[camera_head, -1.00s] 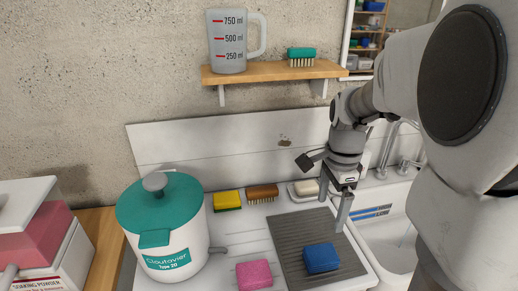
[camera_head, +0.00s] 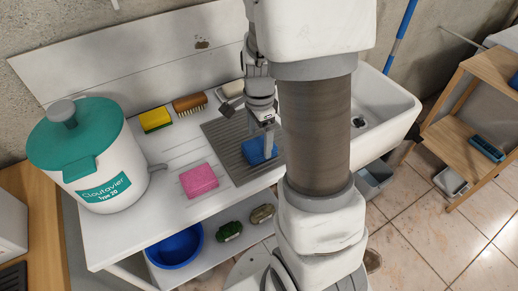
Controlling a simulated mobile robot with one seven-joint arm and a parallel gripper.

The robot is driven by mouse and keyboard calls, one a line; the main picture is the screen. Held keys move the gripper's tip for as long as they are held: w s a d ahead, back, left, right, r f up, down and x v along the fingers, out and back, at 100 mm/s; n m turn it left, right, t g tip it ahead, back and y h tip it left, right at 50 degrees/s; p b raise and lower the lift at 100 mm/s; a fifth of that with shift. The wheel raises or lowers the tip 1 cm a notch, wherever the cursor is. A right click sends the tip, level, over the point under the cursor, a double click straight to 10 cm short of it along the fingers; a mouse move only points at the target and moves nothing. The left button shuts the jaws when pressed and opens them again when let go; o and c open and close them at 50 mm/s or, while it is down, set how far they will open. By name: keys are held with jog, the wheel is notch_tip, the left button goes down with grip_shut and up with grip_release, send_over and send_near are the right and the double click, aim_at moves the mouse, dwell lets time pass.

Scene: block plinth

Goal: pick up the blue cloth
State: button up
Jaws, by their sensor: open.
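The blue cloth (camera_head: 256,153), a folded block-shaped pad, lies on the grey ribbed mat (camera_head: 222,133) on the white counter. My gripper (camera_head: 268,140) points down at the cloth, its fingers at or just above it. The fingers and my arm hide part of the cloth. The jaws are open, and I cannot tell whether they touch the cloth.
A pink cloth (camera_head: 199,180) lies left of the mat. A white pot with a teal lid (camera_head: 80,135), a yellow sponge (camera_head: 155,120) and a brown brush (camera_head: 189,102) stand farther left and back. The sink (camera_head: 385,105) is right. A blue bowl (camera_head: 175,246) sits below.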

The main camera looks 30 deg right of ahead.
aim_at(259, 145)
notch_tip(259, 145, down, 3)
jog(key=shift+f, duration=0.2)
jog(key=shift+c, duration=0.3)
jog(key=c, duration=1.2)
